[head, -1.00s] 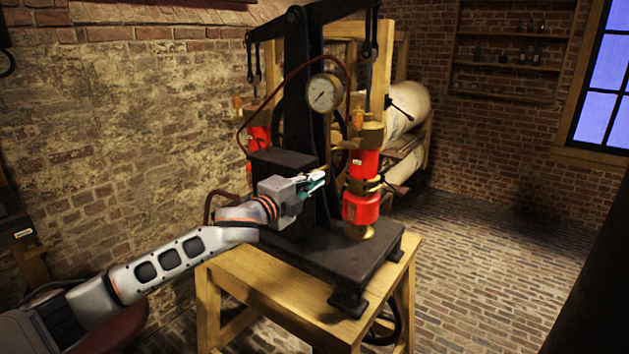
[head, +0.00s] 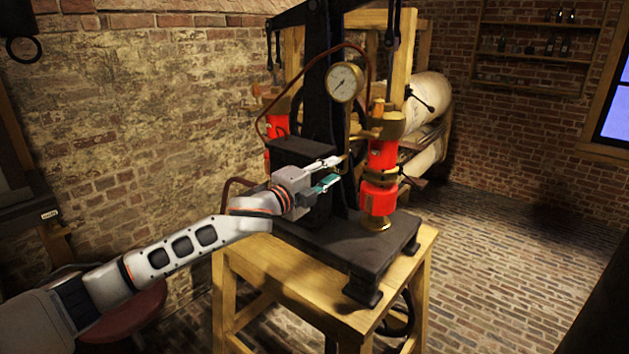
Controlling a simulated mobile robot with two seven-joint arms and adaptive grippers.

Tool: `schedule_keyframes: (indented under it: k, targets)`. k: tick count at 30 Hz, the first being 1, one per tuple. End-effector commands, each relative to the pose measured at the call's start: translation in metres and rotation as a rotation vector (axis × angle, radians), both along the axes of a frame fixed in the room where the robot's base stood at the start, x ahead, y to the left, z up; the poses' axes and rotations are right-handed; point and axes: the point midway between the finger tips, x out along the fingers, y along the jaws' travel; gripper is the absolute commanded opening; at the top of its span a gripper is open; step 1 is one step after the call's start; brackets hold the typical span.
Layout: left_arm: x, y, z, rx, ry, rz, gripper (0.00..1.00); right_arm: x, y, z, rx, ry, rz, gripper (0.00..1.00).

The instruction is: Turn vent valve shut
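A black pump press (head: 322,80) with two red and brass cylinders stands on a wooden table (head: 290,300). A round white gauge (head: 343,82) is on its column. My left gripper (head: 338,170) is in front of the column, left of the near red cylinder (head: 380,185). Its two fingers are apart, with nothing visibly held between them. A small brass part (head: 346,163) shows just beyond the fingertips. It may be the vent valve, but it is too small and too covered to tell, and I cannot tell whether the fingers touch it. My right gripper is out of view.
The black base plate (head: 350,250) lies under the press. A copper pipe (head: 292,84) curves from the gauge to the left. A red round seat (head: 130,312) is low at left. Large pale rolls (head: 425,110) lie behind. The brick floor at right is clear.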

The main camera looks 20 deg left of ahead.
Motion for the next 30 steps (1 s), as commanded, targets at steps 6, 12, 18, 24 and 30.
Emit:
schedule_keyframes:
  k: [6, 12, 18, 24, 30]
  targets:
    - [-0.039, 0.015, -0.002, 0.003, 0.003, 0.0, 0.24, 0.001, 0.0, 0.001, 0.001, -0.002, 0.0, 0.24]
    - [-0.075, 0.028, -0.002, 0.003, 0.003, 0.001, 0.24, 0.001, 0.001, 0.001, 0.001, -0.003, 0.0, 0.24]
    - [-0.096, 0.035, -0.001, 0.002, 0.002, 0.001, 0.24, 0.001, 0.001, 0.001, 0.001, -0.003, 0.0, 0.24]
    - [-0.101, 0.037, -0.001, 0.002, 0.002, 0.001, 0.24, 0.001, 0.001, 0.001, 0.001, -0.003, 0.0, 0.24]
    - [-0.101, 0.037, -0.001, 0.002, 0.002, 0.001, 0.24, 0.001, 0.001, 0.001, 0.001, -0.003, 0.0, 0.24]
